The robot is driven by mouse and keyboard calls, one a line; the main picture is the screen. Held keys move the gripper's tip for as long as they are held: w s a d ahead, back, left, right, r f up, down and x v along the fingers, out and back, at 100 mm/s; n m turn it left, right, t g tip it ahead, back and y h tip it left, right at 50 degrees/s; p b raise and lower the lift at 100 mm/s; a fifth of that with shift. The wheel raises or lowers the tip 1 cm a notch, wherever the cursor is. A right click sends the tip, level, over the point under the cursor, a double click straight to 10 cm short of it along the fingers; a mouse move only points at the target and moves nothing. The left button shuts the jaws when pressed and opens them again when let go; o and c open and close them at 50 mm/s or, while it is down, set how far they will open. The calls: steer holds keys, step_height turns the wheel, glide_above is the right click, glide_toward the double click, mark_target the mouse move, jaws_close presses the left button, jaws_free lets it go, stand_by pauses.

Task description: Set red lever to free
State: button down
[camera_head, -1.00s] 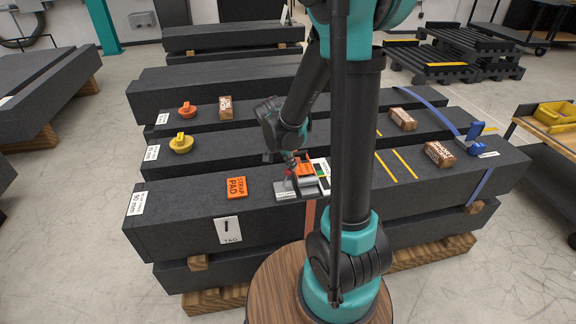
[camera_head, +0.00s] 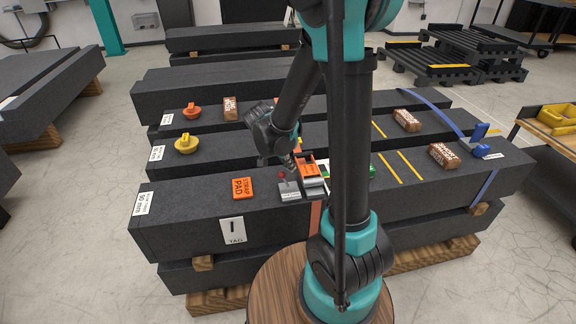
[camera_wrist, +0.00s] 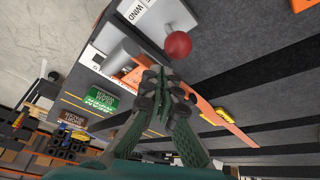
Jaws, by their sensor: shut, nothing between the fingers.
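The red lever's round knob (camera_wrist: 178,44) shows large in the wrist view, beside a light plate (camera_wrist: 140,14) with a "WIND" label. In the head view the small red knob (camera_head: 281,175) stands above the grey plate (camera_head: 289,192) of an orange and grey strap device (camera_head: 312,180) on the front beam. The lever's shaft and exact setting are hard to make out. My gripper (camera_wrist: 153,92) is shut and empty, with the knob apart from its fingers. In the head view my gripper (camera_head: 298,166) is just right of the knob, close to the orange part.
An orange strap (camera_wrist: 215,115) runs from the device. A green label block (camera_wrist: 101,98) lies close by. My own arm hides part of the beam's right side in the head view.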

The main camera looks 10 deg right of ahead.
steer(key=shift+d+f, duration=0.2)
steer(key=shift+d, duration=0.15)
steer(key=shift+w+d+r, duration=0.25)
steer(key=shift+w+d, duration=0.05)
steer(key=shift+d, duration=0.05)
steer(key=a+r, duration=0.5)
steer(key=r, duration=0.2)
steer(key=shift+a+r, duration=0.3)
steer(key=shift+a, duration=0.05)
steer(key=shift+s, duration=0.15)
